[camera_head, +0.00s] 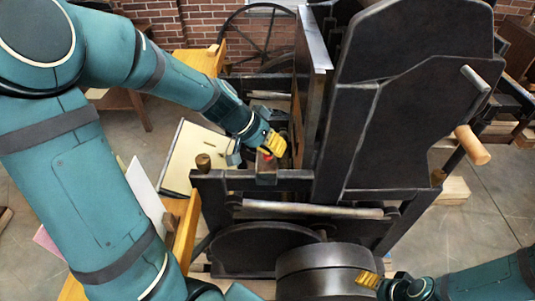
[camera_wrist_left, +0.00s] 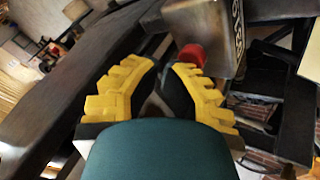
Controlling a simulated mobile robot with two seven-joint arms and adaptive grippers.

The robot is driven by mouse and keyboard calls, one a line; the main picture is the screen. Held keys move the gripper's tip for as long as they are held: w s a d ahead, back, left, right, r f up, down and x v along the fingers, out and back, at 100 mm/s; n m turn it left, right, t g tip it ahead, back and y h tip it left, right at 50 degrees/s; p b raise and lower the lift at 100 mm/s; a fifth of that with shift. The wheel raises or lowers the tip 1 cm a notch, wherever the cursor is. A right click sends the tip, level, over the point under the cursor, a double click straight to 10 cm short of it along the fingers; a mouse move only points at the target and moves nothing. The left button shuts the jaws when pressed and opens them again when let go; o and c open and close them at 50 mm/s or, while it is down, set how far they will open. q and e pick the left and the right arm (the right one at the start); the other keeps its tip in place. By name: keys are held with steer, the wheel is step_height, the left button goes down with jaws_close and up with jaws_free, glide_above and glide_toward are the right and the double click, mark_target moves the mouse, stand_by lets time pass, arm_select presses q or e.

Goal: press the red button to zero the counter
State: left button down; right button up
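The red button (camera_wrist_left: 192,55) shows in the left wrist view on the near end of a dark counter box (camera_wrist_left: 228,35) with pale digits on its side. In the head view the counter box (camera_head: 266,168) sits on the press frame, and only a bit of red shows by my fingers. My left gripper (camera_head: 272,144) has yellow fingers drawn together, with nothing seen between them. In the wrist view its fingertips (camera_wrist_left: 166,66) are just beside the button; I cannot tell if they touch it. My right gripper (camera_head: 368,279) is low at the right, far from the button, its finger opening unclear.
The dark hand press (camera_head: 395,100) fills the middle and right, with a wooden handle (camera_head: 472,145) sticking out. A round drum (camera_head: 325,268) is at the bottom. A pale board (camera_head: 196,155) lies left of the counter. A brick wall stands behind.

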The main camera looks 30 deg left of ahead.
arm_select(q)
steer(key=shift+f+b, duration=0.35)
steer(key=shift+b, duration=0.1)
arm_select(e)
steer(key=shift+f, duration=0.45)
arm_select(q)
steer(key=shift+r+p, duration=0.6)
steer(key=shift+r, duration=0.25)
arm_select(e)
steer(key=shift+r, duration=0.55)
arm_select(q)
steer(key=shift+r, duration=0.15)
arm_select(e)
steer(key=shift+r+p, duration=1.75)
steer(key=shift+r, duration=0.05)
arm_select(q)
step_height(320, 180, up, 5)
